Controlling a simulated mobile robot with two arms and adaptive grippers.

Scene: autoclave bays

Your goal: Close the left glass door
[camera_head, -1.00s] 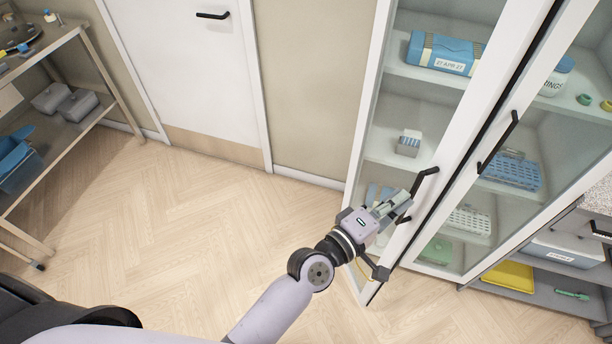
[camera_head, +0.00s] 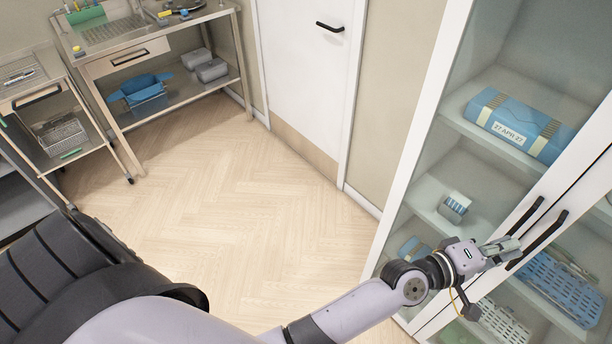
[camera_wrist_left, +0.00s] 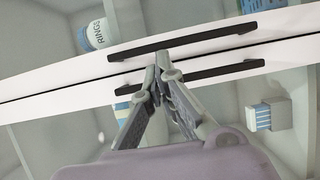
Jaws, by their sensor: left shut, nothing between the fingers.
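The left glass door (camera_head: 572,168) of the white cabinet appears flush or nearly flush with the right door, with a thin dark seam between them. Its black handle (camera_head: 524,218) runs beside the right door's handle (camera_head: 540,238). Both handles show in the left wrist view, the left door's (camera_wrist_left: 188,76) below the right door's (camera_wrist_left: 180,40). My left gripper (camera_head: 512,249) is at the door edges by the lower handle ends. Its fingertips (camera_wrist_left: 162,65) are together and empty; whether they touch the door is unclear. My right gripper is out of view.
Behind the glass are a blue package (camera_head: 520,125), a small box (camera_head: 454,207) and blue racks (camera_head: 560,288). A steel bench (camera_head: 127,62) and a cart (camera_head: 35,90) stand at the left. The wooden floor (camera_head: 260,220) between is clear.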

